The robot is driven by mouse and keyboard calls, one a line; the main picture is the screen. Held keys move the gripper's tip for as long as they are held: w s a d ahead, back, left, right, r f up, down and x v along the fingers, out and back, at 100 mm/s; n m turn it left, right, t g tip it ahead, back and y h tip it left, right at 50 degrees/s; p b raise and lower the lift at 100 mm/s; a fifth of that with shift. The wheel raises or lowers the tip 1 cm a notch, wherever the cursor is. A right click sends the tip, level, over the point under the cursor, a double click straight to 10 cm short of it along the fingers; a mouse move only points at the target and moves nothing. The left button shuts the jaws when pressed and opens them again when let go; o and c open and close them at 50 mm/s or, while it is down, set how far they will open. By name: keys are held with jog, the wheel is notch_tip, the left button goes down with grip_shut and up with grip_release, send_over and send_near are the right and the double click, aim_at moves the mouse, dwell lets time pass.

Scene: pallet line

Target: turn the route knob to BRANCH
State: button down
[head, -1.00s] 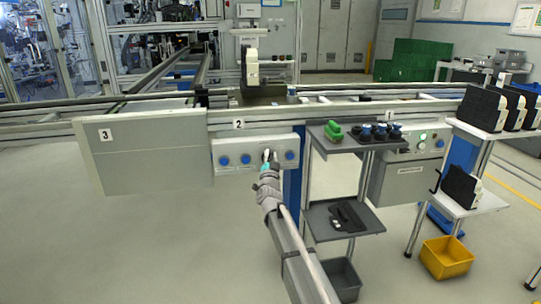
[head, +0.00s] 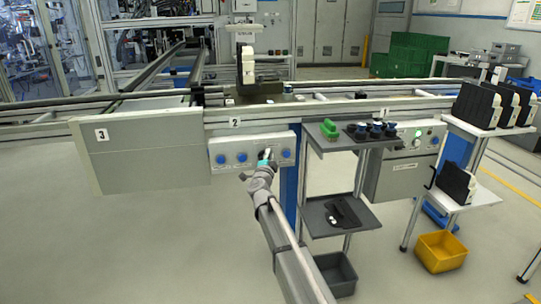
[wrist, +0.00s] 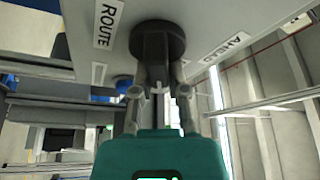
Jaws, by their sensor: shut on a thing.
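The route knob (wrist: 157,45) is a dark round knob on the light panel, seen close up in the wrist view. My gripper (wrist: 158,78) has one finger on each side of it and is shut on it. A "ROUTE" label (wrist: 109,23) is to the left of the knob. Another label (wrist: 236,42) is to the right, at a slant and hard to read. In the head view my gripper (head: 267,160) is at the control box (head: 230,170) under sign 2 and hides the knob. The knob's pointer direction cannot be made out.
Blue buttons (head: 241,157) sit left of my gripper, and another blue button (head: 286,154) is close on its right. A grey shelf stand (head: 345,143) with green and blue items stands to the right. The floor at front left is clear.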

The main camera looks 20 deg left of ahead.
jog(key=shift+a, duration=0.45)
jog(key=c, duration=0.8)
grip_release()
jog(key=shift+o, duration=0.8)
jog(key=shift+f, duration=0.15)
jog(key=shift+d, duration=0.15)
